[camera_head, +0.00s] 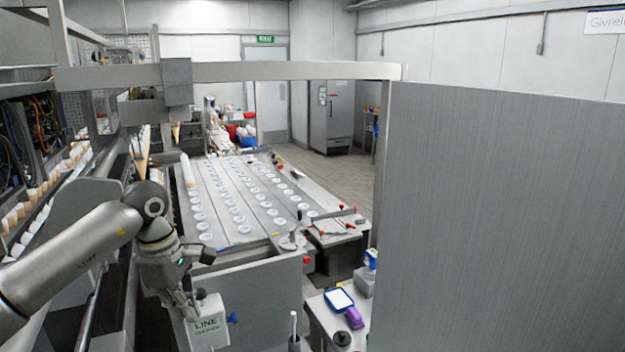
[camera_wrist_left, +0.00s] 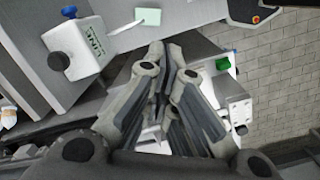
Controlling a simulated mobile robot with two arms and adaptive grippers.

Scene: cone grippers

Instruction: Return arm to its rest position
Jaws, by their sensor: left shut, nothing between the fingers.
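My left arm comes in from the left in the head view. Its left gripper (camera_head: 190,306) hangs pointing down beside the white box (camera_head: 208,328) with green LINE lettering. In the left wrist view the fingers of my left gripper (camera_wrist_left: 167,54) are together, with nothing held between them. The white box (camera_wrist_left: 82,48) shows there at the upper left, apart from the fingers. I cannot tell from the head view how far the fingertips are from the box. My right gripper is not in view.
A conveyor table (camera_head: 240,205) with rows of white round cups lies beyond the arm. A large grey panel (camera_head: 495,220) blocks the right side. A rack of cones (camera_head: 40,205) stands at the left. A small bench (camera_head: 330,318) with a blue-framed tablet stands at the front.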

